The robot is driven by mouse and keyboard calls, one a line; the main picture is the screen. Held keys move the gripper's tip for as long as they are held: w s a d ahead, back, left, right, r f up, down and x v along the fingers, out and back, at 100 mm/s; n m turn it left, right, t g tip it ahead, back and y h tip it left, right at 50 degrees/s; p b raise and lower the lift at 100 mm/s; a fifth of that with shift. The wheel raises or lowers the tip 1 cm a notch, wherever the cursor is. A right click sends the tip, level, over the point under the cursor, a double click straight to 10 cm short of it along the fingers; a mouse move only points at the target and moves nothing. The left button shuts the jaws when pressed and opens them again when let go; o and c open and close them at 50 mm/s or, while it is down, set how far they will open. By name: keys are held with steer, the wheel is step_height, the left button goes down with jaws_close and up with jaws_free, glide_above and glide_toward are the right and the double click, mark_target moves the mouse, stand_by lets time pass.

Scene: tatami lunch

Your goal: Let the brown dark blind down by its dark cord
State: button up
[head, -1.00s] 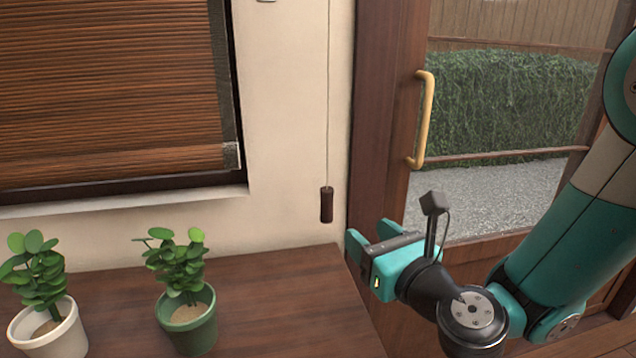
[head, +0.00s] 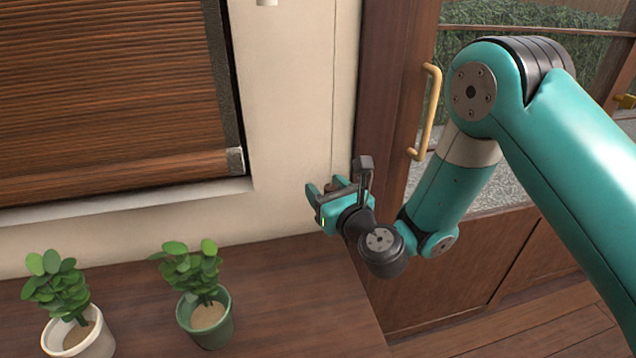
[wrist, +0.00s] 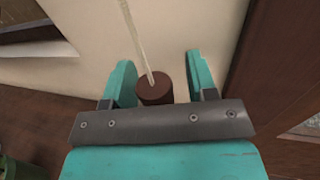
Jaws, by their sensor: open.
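The brown slatted blind (head: 110,90) hangs over the window at the left of the head view. Its cord (head: 333,100) runs down the cream wall to a dark brown cylindrical pull (wrist: 154,88). In the wrist view the cord (wrist: 134,38) enters the top of the pull. My gripper (head: 322,188) is at the pull, which it mostly hides in the head view. In the wrist view my gripper (wrist: 162,80) is open, with one finger on each side of the pull. A gap shows between the pull and the right finger; the left finger is closer.
A wooden counter (head: 270,290) lies below, with a plant in a white pot (head: 88,340) and one in a green pot (head: 208,322) at the left. A wooden door frame (head: 385,90) and door handle (head: 430,110) are close on the right.

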steer(key=shift+c, duration=0.4)
jaws_close()
step_height(320, 180, down, 5)
steer(key=b, duration=0.4)
steer(key=shift+s+r+b, duration=0.1)
steer(key=shift+r+b, duration=0.05)
steer(key=shift+b, duration=0.2)
steer(key=shift+c, duration=0.5)
jaws_free()
steer(key=shift+o, duration=0.9)
